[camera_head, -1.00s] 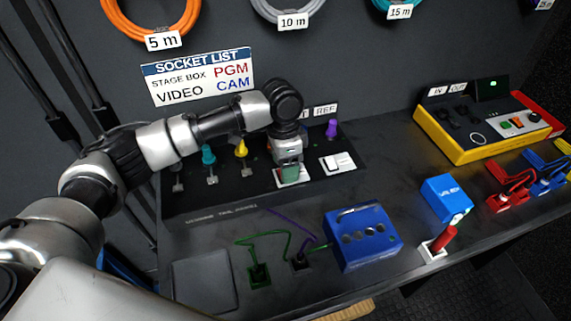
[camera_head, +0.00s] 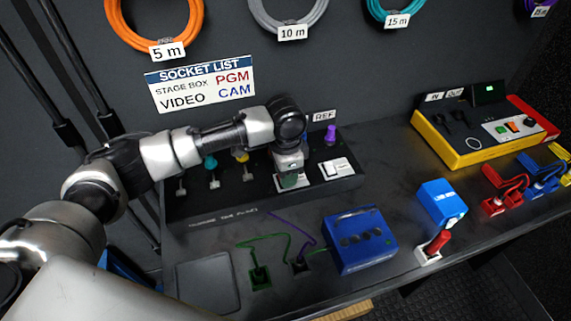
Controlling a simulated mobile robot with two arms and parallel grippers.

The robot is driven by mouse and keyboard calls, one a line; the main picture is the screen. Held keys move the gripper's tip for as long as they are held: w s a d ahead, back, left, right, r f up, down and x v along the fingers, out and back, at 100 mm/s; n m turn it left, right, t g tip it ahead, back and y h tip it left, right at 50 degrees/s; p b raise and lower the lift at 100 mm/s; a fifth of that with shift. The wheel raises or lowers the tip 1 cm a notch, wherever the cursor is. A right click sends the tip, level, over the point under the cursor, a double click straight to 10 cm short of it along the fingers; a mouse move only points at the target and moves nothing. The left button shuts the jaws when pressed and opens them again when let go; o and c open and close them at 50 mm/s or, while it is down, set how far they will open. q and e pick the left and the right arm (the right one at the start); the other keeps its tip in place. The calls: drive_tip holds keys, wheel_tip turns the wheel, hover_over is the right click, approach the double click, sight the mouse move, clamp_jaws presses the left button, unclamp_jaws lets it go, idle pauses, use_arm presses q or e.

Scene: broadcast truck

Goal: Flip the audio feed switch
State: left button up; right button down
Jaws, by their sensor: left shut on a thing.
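A dark sloped panel (camera_head: 212,203) stands at the back left of the bench. On it is a white plate (camera_head: 303,184) with a green part (camera_head: 289,181) at its middle. My left gripper (camera_head: 289,171) points down over this plate and is shut on the green part; the fingertips are mostly hidden. To its right is a white rocker switch (camera_head: 337,167) on the same panel. A red lever (camera_head: 438,241) on a white base stands at the bench's front. I cannot read which is labelled as the audio feed. My right gripper is not in view.
Several coloured knobs, one purple (camera_head: 331,134), stand along the panel. A blue box (camera_head: 362,241) and cables lie in front. A yellow-edged console (camera_head: 470,148) is at the right. Bare bench top (camera_head: 385,180) lies between panel and console.

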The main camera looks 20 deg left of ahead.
use_arm(q)
drive_tip(key=shift+s+d+r+t+y+p, duration=0.1)
drive_tip(key=shift+s+r+t+y+p, duration=0.4)
drive_tip(key=shift+p, duration=0.65)
drive_tip(key=shift+w+f+t+p, duration=0.25)
drive_tip(key=shift+f+t+p, duration=0.15)
drive_tip(key=shift+f+t, duration=0.1)
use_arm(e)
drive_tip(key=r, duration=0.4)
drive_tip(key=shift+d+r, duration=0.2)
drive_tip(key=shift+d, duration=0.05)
use_arm(q)
drive_tip(key=o, duration=0.9)
drive_tip(key=shift+o, duration=0.2)
wheel_tip(320, 180, up, 11)
drive_tip(key=s+d, duration=0.1)
drive_tip(key=shift+s+f+b, duration=0.2)
drive_tip(key=shift+s+b, duration=0.05)
drive_tip(key=shift+b, duration=0.05)
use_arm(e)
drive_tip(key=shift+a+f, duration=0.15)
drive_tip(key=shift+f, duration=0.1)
